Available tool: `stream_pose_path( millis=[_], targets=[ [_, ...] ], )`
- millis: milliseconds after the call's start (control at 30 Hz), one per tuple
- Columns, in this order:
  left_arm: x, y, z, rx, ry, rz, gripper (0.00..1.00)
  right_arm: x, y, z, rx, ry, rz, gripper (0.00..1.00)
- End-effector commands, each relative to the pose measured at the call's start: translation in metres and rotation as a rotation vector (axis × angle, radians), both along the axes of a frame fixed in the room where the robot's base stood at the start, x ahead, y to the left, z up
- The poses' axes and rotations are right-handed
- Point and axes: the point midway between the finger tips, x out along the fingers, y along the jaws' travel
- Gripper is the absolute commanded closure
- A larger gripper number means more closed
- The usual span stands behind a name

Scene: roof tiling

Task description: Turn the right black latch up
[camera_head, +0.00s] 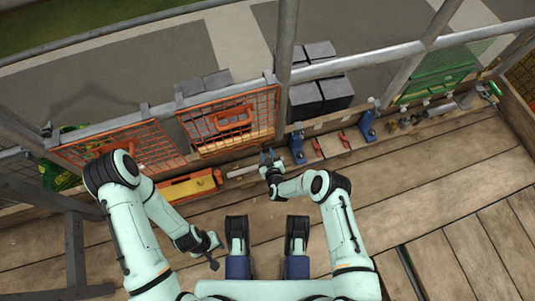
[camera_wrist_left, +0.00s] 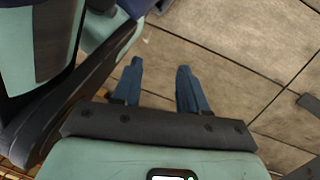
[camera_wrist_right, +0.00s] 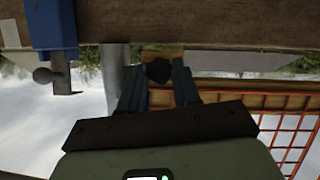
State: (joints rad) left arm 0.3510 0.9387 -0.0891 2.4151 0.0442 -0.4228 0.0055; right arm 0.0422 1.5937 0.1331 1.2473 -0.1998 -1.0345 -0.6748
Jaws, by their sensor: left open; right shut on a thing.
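The right black latch (camera_wrist_right: 158,69) shows in the right wrist view as a small dark rounded knob on a wooden strip. My right gripper (camera_wrist_right: 158,86) has its two blue fingers on either side of it and is shut on it. In the head view my right gripper (camera_head: 268,157) is at the right end of the orange mesh gate (camera_head: 230,122), low by the metal post, and it hides the latch. My left gripper (camera_head: 212,252) is open and empty, low over the plank floor; its spread fingers (camera_wrist_left: 160,88) show in the left wrist view.
A second orange mesh gate (camera_head: 118,152) stands further left. An orange-yellow toolbox (camera_head: 190,186) lies on the floor below the gates. Blue clamps (camera_head: 297,145) stand along the wooden edge, and black blocks (camera_head: 322,95) lie beyond the rail. The plank floor (camera_head: 440,200) at right is mostly clear.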

Motion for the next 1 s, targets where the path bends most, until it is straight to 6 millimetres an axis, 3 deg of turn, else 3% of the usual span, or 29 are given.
stream_pose_path(
  millis=[300,1000],
  targets=[
    [0.008,-0.001,0.003,0.002,-0.027,-0.003,0.57,0.0,0.005,0.0,-0.278,-0.094,0.003,0.99],
    [-0.015,0.002,-0.006,-0.003,0.049,0.007,0.57,-0.001,0.007,-0.004,-0.909,-0.3,0.001,0.99]
  ],
)
